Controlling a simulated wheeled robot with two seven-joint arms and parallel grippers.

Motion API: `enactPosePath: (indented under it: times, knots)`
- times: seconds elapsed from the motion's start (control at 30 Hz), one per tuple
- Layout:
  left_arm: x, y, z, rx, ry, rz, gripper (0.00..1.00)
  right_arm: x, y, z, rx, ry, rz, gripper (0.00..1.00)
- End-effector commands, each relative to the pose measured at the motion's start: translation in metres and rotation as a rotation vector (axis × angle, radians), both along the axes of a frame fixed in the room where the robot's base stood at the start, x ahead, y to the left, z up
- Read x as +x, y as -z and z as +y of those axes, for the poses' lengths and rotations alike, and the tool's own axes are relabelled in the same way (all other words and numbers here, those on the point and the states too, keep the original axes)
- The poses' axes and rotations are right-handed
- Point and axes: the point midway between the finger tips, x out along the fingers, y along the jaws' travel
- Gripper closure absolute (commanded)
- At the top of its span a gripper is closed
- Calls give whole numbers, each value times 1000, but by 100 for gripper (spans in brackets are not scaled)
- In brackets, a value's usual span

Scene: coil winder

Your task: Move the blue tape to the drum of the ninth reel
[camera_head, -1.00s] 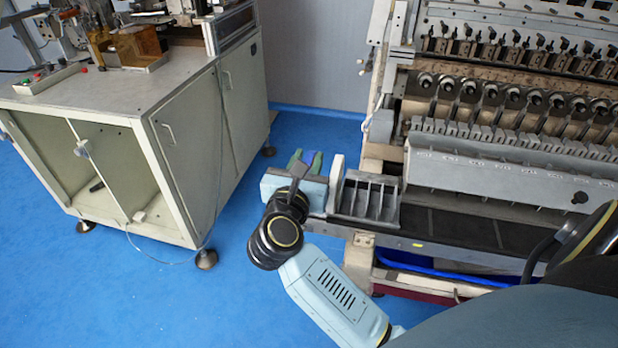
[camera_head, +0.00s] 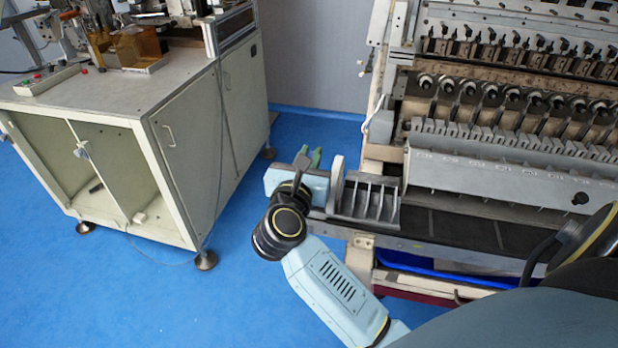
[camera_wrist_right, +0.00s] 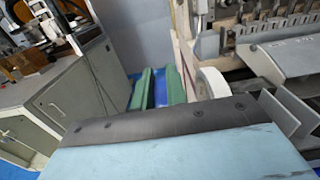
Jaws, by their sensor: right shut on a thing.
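My right gripper (camera_head: 310,159) is at the left end of the coil winder's front ledge, beside a white disc (camera_head: 337,172). In the head view the tape is hardly visible. A row of round reels (camera_head: 470,87) runs across the winder at upper right; I cannot tell which is the ninth. My left gripper is not in view.
A grey slotted rack (camera_head: 372,200) stands just right of the white disc. A long grey bar (camera_head: 500,165) runs in front of the reels. A beige cabinet (camera_head: 190,150) stands at left, with open blue floor (camera_head: 190,300) between it and the winder.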

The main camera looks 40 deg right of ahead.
Motion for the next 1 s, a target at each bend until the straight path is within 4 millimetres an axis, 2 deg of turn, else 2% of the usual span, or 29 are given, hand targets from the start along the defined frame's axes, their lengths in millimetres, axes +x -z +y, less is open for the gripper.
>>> enactPosePath:
  times: [0.37, 1.0]
  knots:
    - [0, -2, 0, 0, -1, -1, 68, 0, -3, 0, 0, 0, 0, 100]
    - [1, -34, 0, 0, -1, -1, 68, 0, -41, 0, 1, 1, -1, 100]
